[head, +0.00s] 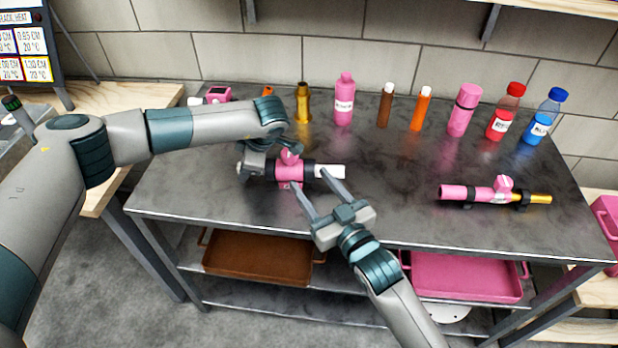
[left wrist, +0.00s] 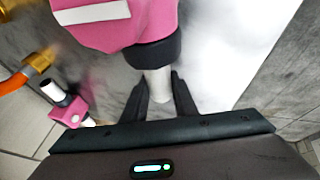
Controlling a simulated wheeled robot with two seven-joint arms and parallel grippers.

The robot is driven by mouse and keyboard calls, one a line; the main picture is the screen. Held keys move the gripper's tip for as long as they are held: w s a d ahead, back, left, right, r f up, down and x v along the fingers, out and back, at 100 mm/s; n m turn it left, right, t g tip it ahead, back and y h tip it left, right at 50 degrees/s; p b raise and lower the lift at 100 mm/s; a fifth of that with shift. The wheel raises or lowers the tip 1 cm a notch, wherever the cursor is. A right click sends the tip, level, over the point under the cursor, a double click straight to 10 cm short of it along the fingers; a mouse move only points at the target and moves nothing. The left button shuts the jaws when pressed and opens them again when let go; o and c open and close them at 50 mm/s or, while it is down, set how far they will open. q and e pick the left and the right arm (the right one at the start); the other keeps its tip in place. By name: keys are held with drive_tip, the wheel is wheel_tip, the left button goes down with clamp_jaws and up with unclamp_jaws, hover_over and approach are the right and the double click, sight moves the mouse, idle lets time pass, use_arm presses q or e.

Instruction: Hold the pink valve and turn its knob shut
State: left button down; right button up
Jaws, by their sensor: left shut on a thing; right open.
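A pink valve (head: 288,173) with dark collars and a white right end lies across the left part of the metal table. Its pink knob (head: 289,156) sticks up from the middle. My left gripper (head: 257,166) is shut on the valve's left end. In the left wrist view, my left gripper's fingers (left wrist: 160,92) close on a pale pipe stub (left wrist: 157,82) below a dark collar and the pink body (left wrist: 120,20). My right gripper (head: 309,181) is open, its fingertips at the valve's near side. I cannot tell whether they touch it.
A second pink valve (head: 470,193) with a brass end rests at the right. Several bottles and tubes, including a pink bottle (head: 344,100) and a red-capped one (head: 506,112), line the back. Trays (head: 262,255) sit on the shelf below. The table between the two valves is clear.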

use_arm(q)
drive_tip(key=c, duration=1.4)
unclamp_jaws()
drive_tip(key=shift+o, duration=0.2)
drive_tip(key=v, duration=1.2)
